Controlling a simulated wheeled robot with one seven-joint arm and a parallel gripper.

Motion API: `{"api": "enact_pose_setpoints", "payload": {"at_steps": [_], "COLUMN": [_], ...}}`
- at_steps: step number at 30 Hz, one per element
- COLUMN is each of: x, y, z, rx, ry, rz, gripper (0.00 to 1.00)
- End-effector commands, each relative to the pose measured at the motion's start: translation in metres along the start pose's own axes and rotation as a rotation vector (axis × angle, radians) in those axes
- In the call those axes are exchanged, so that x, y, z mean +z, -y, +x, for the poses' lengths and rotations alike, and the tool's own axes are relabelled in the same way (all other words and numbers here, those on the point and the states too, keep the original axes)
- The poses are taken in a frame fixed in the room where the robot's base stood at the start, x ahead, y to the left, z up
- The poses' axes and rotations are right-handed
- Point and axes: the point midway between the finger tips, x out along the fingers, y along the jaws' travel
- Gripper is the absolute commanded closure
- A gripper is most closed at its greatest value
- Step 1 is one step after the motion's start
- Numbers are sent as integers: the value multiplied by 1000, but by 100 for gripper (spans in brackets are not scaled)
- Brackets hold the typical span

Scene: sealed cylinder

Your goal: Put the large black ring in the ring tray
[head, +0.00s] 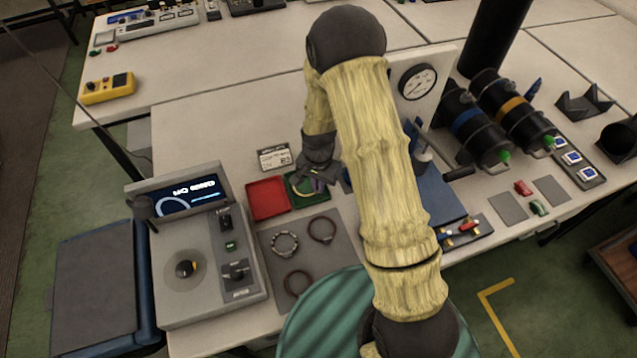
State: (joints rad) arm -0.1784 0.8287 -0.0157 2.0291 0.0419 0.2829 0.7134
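A red tray (267,198) and a green tray (298,199) sit side by side on the bench; I cannot tell which is the ring tray. My gripper (322,180) is over or in the green tray, pointing down. Something pale and curved shows beside its fingers, too small to make out. I cannot tell whether the fingers are open or shut. On a grey mat (270,262) lie a silvery ring (284,254), a dark brown ring (332,238) and another dark brown ring (287,285). No ring is clearly the large black one. My arm hides part of the bench.
A grey console (212,290) with a screen stands left of the mat. A small label card (275,158) stands behind the trays. On the right are a gauge panel (410,107), a blue plate (437,195) and black cylinders (480,135).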

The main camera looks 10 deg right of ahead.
Motion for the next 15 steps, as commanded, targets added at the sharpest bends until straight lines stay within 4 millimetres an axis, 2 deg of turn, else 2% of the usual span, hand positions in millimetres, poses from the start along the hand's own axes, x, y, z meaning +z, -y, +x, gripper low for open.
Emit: {"api": "enact_pose_setpoints", "payload": {"at_steps": [4, 5, 6, 15], "x": [0, 0, 0, 0], "y": [0, 0, 0, 0], "z": [4, 3, 2, 1], "rx": [0, 0, 0, 0], "ry": [0, 0, 0, 0], "rz": [2, 2, 2, -1], "gripper": [100, 89, 86, 86]}}
